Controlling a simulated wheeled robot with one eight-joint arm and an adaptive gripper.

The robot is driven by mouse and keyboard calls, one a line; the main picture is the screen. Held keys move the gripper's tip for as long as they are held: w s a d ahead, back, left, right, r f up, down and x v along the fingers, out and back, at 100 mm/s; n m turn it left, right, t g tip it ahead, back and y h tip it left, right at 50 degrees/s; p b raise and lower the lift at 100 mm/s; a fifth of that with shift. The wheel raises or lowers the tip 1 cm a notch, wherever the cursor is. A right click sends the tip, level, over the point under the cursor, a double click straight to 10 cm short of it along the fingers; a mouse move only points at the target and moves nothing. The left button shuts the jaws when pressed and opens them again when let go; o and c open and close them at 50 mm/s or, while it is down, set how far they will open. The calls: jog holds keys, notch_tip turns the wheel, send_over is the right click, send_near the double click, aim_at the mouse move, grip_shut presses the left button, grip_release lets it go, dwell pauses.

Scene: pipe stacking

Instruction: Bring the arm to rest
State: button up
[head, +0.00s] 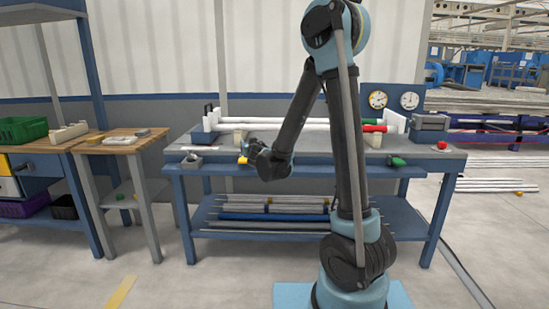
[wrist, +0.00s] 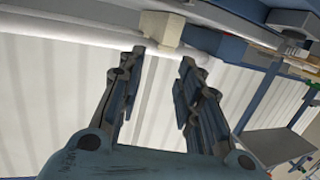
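My arm stands in front of the workbench (head: 440,158), bent at the elbow, with its forearm slanting down to the left. My gripper (wrist: 162,58) is open in the wrist view, and nothing shows between its two fingers. In the head view its end is dark and small, in front of the bench top left of the middle. White pipes (head: 270,122) lie across the bench between raised end holders, with red and green parts near the right end. A white pipe (wrist: 100,22) and a cream block (wrist: 162,28) show beyond the fingertips in the wrist view.
The lower shelf holds several pipes (head: 260,216). Two gauges (head: 378,99) stand behind the bench. A wooden side table (head: 125,139) and a green bin (head: 22,130) are at the left.

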jog(key=s+d+m+g+h, duration=0.1)
jog(key=s+d+g+h, duration=0.1)
jog(key=s+d, duration=0.5)
jog(key=s+d+f+m+g+h, duration=0.1)
jog(key=s+d+m+g+h, duration=0.15)
jog(key=d, duration=0.85)
jog(key=s+d+g+h, duration=0.1)
jog(key=s+d+h, duration=0.25)
jog(key=d, duration=0.55)
jog(key=s+d+f+g+y, duration=0.1)
jog(key=s+f+g, duration=0.1)
jog(key=s, duration=0.8)
jog(key=s+d+f+g+y, duration=0.1)
jog(key=s+f+g, duration=0.2)
jog(key=s, duration=0.7)
jog(key=s+d+f+g+y, duration=0.1)
jog(key=s+f, duration=0.4)
jog(key=s, duration=0.5)
jog(key=shift+d+f+g+y, duration=0.35)
jog(key=shift+d+g, duration=0.25)
jog(key=shift+g, duration=0.45)
jog(key=shift+n, duration=0.25)
jog(key=shift+w+f, duration=0.15)
jog(key=shift+w, duration=0.25)
